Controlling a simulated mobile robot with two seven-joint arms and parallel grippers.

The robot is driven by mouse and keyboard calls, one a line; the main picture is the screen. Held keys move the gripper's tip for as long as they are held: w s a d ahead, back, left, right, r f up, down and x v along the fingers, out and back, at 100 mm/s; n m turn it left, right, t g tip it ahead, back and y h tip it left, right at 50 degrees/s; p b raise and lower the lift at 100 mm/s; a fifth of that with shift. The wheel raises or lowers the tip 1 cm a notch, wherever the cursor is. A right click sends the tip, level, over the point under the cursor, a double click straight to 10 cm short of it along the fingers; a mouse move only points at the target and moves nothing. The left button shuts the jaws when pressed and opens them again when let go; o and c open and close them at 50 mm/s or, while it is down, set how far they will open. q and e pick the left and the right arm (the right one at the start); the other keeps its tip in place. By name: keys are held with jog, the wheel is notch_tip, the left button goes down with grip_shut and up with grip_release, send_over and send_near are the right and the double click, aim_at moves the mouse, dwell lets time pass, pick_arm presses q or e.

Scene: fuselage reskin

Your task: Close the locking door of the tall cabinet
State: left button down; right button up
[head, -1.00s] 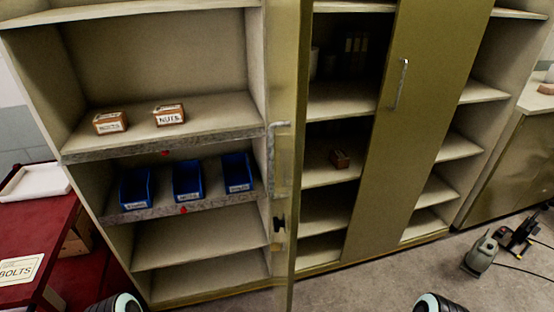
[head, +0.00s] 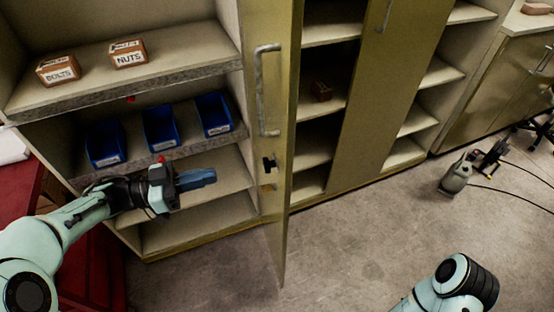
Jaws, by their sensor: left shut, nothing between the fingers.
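The locking door (head: 277,120) of the tall cabinet (head: 165,248) stands open, swung out and seen nearly edge-on. It has a long metal handle (head: 262,90) and a small black lock knob (head: 269,164) below it. My left gripper (head: 212,177) is shut and empty, in front of the lower shelves, to the left of the lock knob and apart from the door. My right arm shows only as a link at the bottom right; its gripper is out of view.
Boxes marked BOLTS (head: 58,69) and NUTS (head: 128,54) sit on the upper shelf, with blue bins (head: 160,128) below. A red table (head: 85,265) stands at left. A grey-green machine (head: 456,176) with cables is on the floor at right. The middle floor is clear.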

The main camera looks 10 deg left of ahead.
aim_at(268, 164)
pick_arm(q)
jog(key=x, duration=0.9)
jog(key=p+x, duration=0.1)
jog(key=x, duration=0.4)
jog(key=shift+s+d, duration=0.15)
jog(key=shift+s, duration=0.15)
